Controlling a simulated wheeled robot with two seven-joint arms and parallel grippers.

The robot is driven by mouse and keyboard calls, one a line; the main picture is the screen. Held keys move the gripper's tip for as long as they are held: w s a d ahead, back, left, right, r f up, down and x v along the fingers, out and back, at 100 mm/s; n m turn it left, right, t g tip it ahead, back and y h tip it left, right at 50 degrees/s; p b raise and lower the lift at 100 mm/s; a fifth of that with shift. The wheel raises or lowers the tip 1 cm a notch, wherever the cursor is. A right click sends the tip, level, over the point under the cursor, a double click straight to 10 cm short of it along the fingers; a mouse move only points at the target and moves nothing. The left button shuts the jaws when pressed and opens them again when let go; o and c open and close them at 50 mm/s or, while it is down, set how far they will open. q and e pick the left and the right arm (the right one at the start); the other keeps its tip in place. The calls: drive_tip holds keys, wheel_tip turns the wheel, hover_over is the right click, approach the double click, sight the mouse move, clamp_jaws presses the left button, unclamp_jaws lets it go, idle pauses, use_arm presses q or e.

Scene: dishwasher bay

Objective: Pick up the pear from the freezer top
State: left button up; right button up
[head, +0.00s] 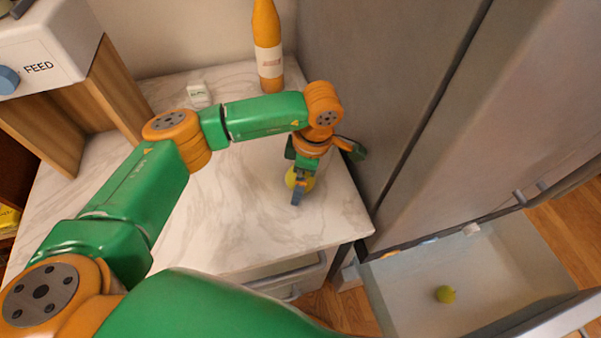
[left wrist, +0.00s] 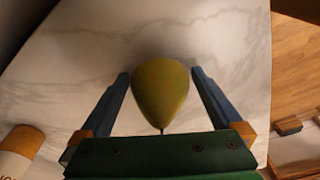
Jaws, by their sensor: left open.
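A yellow-green pear (left wrist: 160,92) is between the two fingers of my left gripper (left wrist: 160,80), with a visible gap on each side and its stem toward the palm. In the head view the pear (head: 293,178) is over the white marble top (head: 240,200) near its right front corner, partly hidden by the gripper (head: 299,182). The left gripper is open around the pear. I cannot tell whether the pear touches the marble. Another yellow-green fruit (head: 445,294) lies in the open bottom drawer (head: 400,285) of the grey fridge. My right gripper is out of view.
The tall grey fridge (head: 380,70) stands close to the right of the gripper. An orange bottle (head: 268,50) and a small white box (head: 198,94) stand at the back of the marble top. A white dispenser marked FEED (head: 45,45) is at the left. The marble's middle is clear.

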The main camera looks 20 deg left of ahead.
use_arm(q)
drive_tip(key=c, duration=1.4)
